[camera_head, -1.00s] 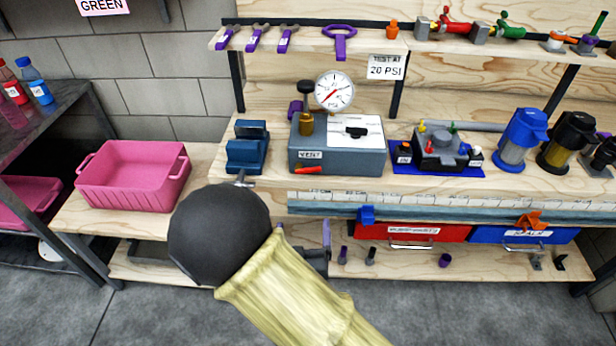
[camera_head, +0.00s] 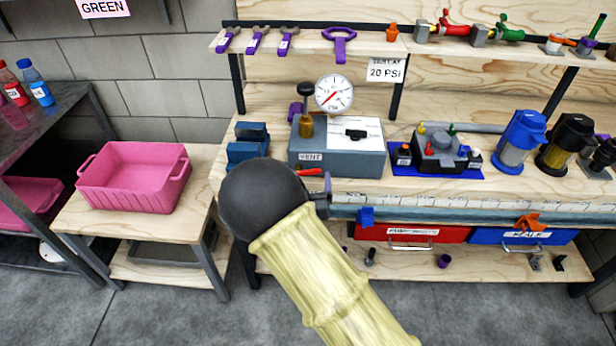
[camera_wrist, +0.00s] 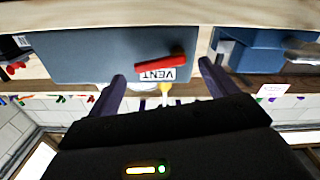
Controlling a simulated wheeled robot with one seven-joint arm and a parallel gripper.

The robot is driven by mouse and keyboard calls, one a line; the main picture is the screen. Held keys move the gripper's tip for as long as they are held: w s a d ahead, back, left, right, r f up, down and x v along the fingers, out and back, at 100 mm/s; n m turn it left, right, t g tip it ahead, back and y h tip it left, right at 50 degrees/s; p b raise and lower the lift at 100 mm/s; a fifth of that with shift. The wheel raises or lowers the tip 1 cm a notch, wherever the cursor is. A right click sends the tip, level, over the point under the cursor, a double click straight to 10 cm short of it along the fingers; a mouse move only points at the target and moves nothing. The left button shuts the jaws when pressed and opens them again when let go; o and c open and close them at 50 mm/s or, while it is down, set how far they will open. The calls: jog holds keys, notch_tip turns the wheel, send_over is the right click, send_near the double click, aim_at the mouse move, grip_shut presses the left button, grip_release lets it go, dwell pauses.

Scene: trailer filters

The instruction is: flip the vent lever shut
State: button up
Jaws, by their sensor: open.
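The grey test box (camera_head: 345,158) stands on the wooden bench, with a gauge (camera_head: 334,93) and a black-knobbed brass pump (camera_head: 306,112) on it. Its red vent lever (camera_head: 309,172) is on the front face near the VENT label (camera_head: 311,156). In the wrist view the red lever (camera_wrist: 160,62) lies nearly level, slightly tilted, beside the VENT label (camera_wrist: 158,75). My gripper (camera_wrist: 164,80) is open, its two purple fingers spread on either side of the label, with nothing between them. In the head view my dark wrist hides most of the gripper; contact with the lever cannot be told.
A blue vise (camera_head: 248,144) stands just left of the box. A blue mat (camera_head: 434,171) with fittings is to its right. A long ruler strip (camera_head: 450,205) runs along the bench front. A pink bin (camera_head: 134,178) is on the left table.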

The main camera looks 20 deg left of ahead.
jog(key=shift+x, duration=1.1)
jog(key=c, duration=1)
jog(key=shift+f+m+b, duration=0.4)
jog(key=shift+m+b, duration=0.3)
jog(key=shift+b, duration=0.4)
jog(key=shift+m+b, duration=0.55)
jog(key=shift+m, duration=0.05)
jog(key=o, duration=1)
jog(key=shift+s, duration=0.1)
